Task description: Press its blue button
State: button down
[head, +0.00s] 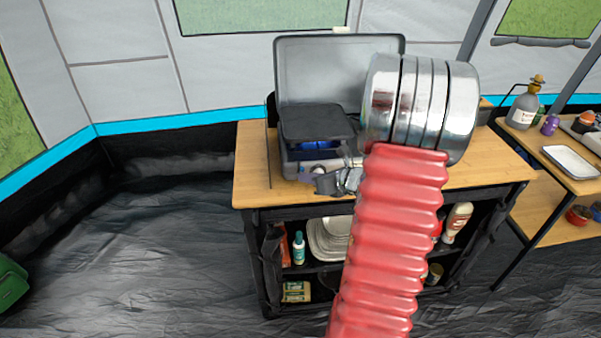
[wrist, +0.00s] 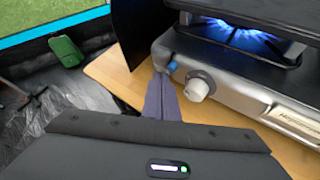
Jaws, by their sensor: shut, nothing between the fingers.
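A grey camping stove (head: 305,172) with a raised lid (head: 310,70) stands on a wooden table. In the wrist view its front panel (wrist: 235,102) carries a small blue button (wrist: 172,66) left of a pale round knob (wrist: 198,86). A blue flame (wrist: 238,42) burns under the grate. My gripper (wrist: 162,76) is shut and empty, its tips just beside and below the blue button; I cannot tell whether they touch it. In the head view my gripper (head: 328,182) is at the stove's front edge, and the button cannot be made out.
The wooden table (head: 254,160) has shelves below with plates (head: 325,240) and bottles. My red and silver arm covers the table's middle. A side table at right holds a grey bottle (head: 523,108) and a white tray (head: 571,161).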

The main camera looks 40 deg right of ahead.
jog(key=shift+s+a, duration=0.15)
jog(key=shift+s, duration=0.1)
jog(key=s+a, duration=0.1)
jog(key=s, duration=0.1)
jog(key=s+a, duration=0.1)
jog(key=s, duration=0.1)
jog(key=shift+a, duration=0.4)
dwell(0.4)
dwell(0.7)
jog(key=s+a+r+n+g+y, duration=0.15)
jog(key=s+a+n+g, duration=0.3)
jog(key=a+n, duration=0.55)
jog(key=s+a+n+g+y, duration=0.3)
jog(key=s+a+n+g, duration=0.15)
jog(key=a+n, duration=0.5)
jog(key=s+a+r+n+t+h, duration=0.1)
jog(key=s+a+r+n+h, duration=0.1)
jog(key=a+r+n, duration=0.4)
jog(key=s+a+r+n+t+h, duration=0.1)
jog(key=s+a+r+n+h, duration=0.2)
jog(key=n, duration=0.9)
jog(key=a+r, duration=0.3)
jog(key=r, duration=0.2)
jog(key=shift+a+r, duration=0.15)
jog(key=shift+a, duration=0.05)
